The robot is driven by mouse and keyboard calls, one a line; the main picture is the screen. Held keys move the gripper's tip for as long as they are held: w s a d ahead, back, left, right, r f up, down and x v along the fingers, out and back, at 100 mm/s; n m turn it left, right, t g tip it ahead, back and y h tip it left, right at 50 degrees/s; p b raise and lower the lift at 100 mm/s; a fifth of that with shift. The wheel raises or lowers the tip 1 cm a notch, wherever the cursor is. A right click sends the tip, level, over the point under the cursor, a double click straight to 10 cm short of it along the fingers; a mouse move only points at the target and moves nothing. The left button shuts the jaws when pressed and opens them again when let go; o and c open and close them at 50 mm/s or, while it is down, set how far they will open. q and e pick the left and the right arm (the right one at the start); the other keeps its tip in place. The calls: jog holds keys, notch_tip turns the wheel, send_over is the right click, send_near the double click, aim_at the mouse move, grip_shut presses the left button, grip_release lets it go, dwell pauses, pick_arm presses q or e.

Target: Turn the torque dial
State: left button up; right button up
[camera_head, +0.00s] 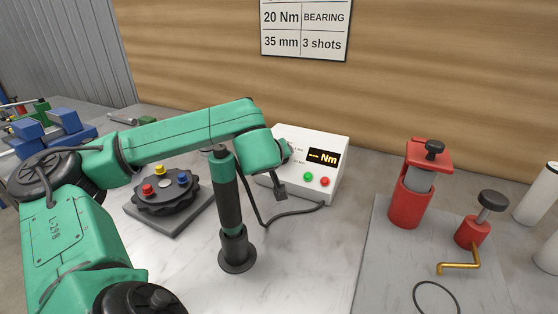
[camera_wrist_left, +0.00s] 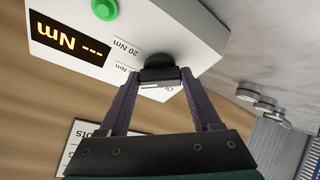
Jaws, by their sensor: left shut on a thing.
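The white control box (camera_head: 310,150) stands at the back of the table, with a display (camera_head: 323,157) reading "--- Nm". In the left wrist view, the black torque dial (camera_wrist_left: 158,66) sits on the box's face (camera_wrist_left: 185,35) beside a "20 Nm" label. My left gripper (camera_wrist_left: 158,82) has its two fingers shut on the dial from either side. In the head view, my left gripper (camera_head: 284,150) is at the box's left part, and my own wrist hides the dial. My right gripper is not in view.
A green button (camera_head: 308,176) and a red button (camera_head: 324,181) sit on the box. An upright black-and-green tool (camera_head: 229,190) with a cable stands in front. A round fixture with coloured knobs (camera_head: 165,188) is left; red devices (camera_head: 410,205) stand right. A sign (camera_head: 306,28) hangs behind.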

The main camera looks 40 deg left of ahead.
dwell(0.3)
pick_arm(q)
jog(key=o, duration=1.4)
jog(key=shift+r, duration=0.55)
notch_tip(320, 180, up, 19)
jog(key=p, duration=0.9)
